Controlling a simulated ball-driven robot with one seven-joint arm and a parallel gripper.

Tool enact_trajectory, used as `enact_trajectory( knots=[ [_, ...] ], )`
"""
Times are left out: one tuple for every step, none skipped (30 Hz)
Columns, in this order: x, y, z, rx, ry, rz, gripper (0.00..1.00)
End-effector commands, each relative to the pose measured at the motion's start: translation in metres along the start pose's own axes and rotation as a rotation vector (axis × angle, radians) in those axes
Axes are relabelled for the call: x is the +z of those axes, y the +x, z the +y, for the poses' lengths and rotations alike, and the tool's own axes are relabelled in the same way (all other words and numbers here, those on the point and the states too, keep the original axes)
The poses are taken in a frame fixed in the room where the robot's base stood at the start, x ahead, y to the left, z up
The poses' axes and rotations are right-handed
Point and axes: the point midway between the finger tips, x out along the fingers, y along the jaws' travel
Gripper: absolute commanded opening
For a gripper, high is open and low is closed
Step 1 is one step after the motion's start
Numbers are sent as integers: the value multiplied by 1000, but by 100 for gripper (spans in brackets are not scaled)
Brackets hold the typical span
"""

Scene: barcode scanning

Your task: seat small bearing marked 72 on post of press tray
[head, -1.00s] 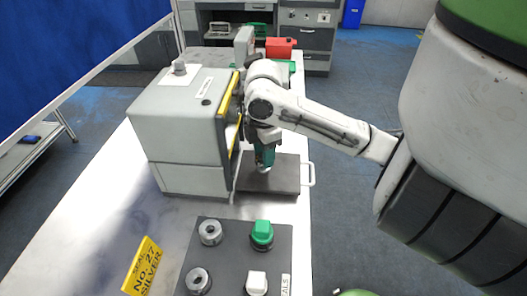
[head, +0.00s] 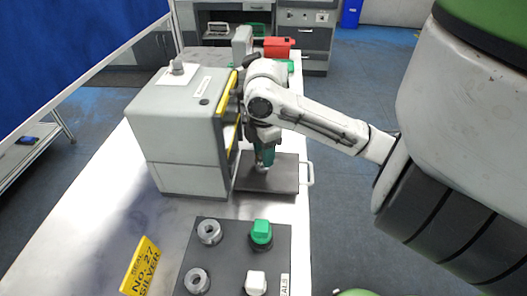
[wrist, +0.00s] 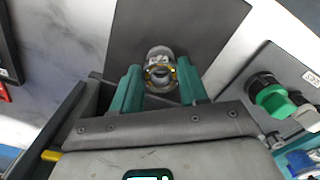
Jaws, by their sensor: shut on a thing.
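My gripper (head: 264,158) points down over the dark press tray (head: 286,180), which sticks out of the grey press with a white handle at its right. In the wrist view its green fingers (wrist: 160,92) are shut on a small silvery bearing (wrist: 160,67) with a yellowish ring at its near edge. Dark marks show on the bearing but are too small to read. The tray (wrist: 210,28) lies behind and below it. The post is not clearly seen, so I cannot tell whether the bearing is around it or above it.
The grey press (head: 180,125) with a yellow-edged opening stands close left of my gripper. In front lies a dark board (head: 231,262) with two metal rings, a green cap (head: 261,233) and a white cap (head: 256,283). A yellow sign (head: 142,268) reads SEAL No. 27 SILVER.

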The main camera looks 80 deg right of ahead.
Motion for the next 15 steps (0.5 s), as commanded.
enact_trajectory(
  knots=[
    [0, 1, 0, 0, 0, 0, 12],
    [0, 1, 0, 0, 0, 0, 12],
    [0, 2, 0, 0, 0, 0, 12],
    [0, 3, 0, 0, 0, 0, 12],
    [0, 4, 0, 0, 0, 0, 12],
    [0, 5, 0, 0, 0, 0, 12],
    [0, 5, 0, 0, 0, 0, 12],
    [0, 6, 0, 0, 0, 0, 12],
    [0, 7, 0, 0, 0, 1, 12],
    [0, 8, 0, 0, 0, 0, 12],
    [0, 8, 0, 0, 0, 0, 12],
    [0, 8, 0, 0, 0, 0, 12],
    [0, 8, 0, 0, 0, 0, 12],
    [0, 8, 0, 0, 0, 0, 12],
    [0, 8, 0, 0, 0, 0, 12]
  ],
)
